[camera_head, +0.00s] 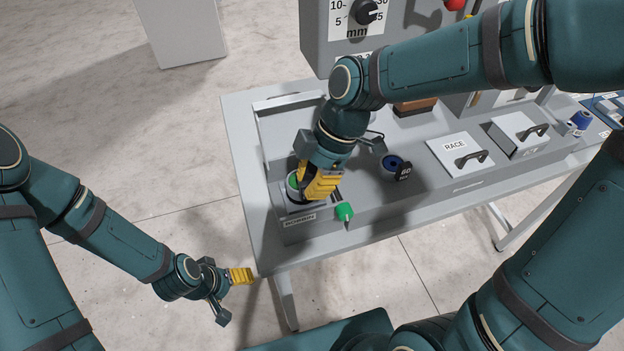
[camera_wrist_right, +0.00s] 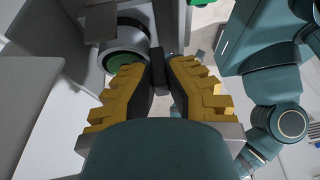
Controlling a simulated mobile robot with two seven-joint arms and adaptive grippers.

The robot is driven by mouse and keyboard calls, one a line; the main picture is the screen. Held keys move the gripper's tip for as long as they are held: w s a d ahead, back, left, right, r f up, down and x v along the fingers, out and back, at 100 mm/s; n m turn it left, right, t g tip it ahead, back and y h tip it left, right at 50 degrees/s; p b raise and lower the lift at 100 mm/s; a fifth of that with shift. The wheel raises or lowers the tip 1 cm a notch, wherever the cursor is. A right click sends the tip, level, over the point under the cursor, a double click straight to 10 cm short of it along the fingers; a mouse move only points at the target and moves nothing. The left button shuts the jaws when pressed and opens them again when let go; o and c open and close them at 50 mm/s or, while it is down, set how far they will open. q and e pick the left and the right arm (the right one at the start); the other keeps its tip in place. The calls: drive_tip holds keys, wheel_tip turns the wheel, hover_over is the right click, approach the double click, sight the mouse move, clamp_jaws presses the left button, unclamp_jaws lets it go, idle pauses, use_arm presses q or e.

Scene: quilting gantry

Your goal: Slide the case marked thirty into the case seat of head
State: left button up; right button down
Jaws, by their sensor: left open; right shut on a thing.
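My right gripper (camera_head: 318,183) is shut on a black tab (camera_wrist_right: 157,66) over the BOBBIN-marked station at the near left of the table. A round grey case with a green inside (camera_wrist_right: 124,46) is beside that tab. It also shows partly behind the fingers in the head view (camera_head: 292,184). No number on it is readable, and I cannot tell whether it is clear of the station. A second case, with a blue inside and a black tag that seems to read 60 (camera_head: 393,164), stands to the right. My left gripper (camera_head: 231,295) is open and empty off the table's near-left corner. I cannot make out the case seat.
A green knob (camera_head: 344,211) stands close to the right gripper. A grey machine head with an mm dial (camera_head: 340,40) hangs behind my right arm. A RACE cover (camera_head: 455,150) and another handled cover (camera_head: 520,130) are to the right, with blue spools (camera_head: 580,121) beyond.

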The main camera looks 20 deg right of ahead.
drive_tip(key=shift+f+b, duration=1)
drive_tip(key=shift+f, duration=0.3)
drive_tip(key=c, duration=1.1)
unclamp_jaws()
drive_tip(key=shift+o, duration=0.2)
drive_tip(key=v, duration=1.2)
drive_tip(key=shift+r, duration=0.15)
